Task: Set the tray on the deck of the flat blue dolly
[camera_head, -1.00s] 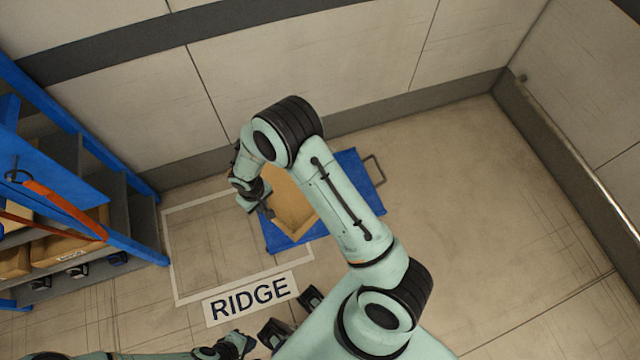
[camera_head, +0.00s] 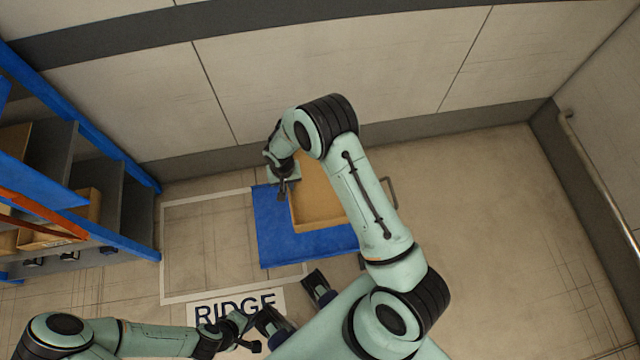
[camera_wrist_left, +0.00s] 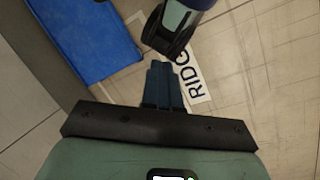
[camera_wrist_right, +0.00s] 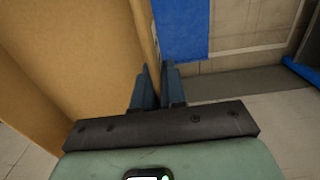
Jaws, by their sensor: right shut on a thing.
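The tan, open tray (camera_head: 318,206) is over the flat blue dolly (camera_head: 285,243) in the head view. The tray's right part is hidden behind my right arm. I cannot tell whether it rests on the deck or hangs above it. My right gripper (camera_head: 283,190) is shut on the tray's left wall. In the right wrist view the tray (camera_wrist_right: 70,60) fills the left side, with its wall between my fingers (camera_wrist_right: 155,72); blue deck (camera_wrist_right: 180,30) shows beyond. My left gripper (camera_head: 252,335) is empty, low in the head view. Its fingers (camera_wrist_left: 162,68) look closed together in the left wrist view.
A blue-framed shelf (camera_head: 85,235) with boxes stands at the left. A white floor outline and the RIDGE label (camera_head: 240,305) lie left of and in front of the dolly. A wall is close behind. The floor at right (camera_head: 490,220) is clear.

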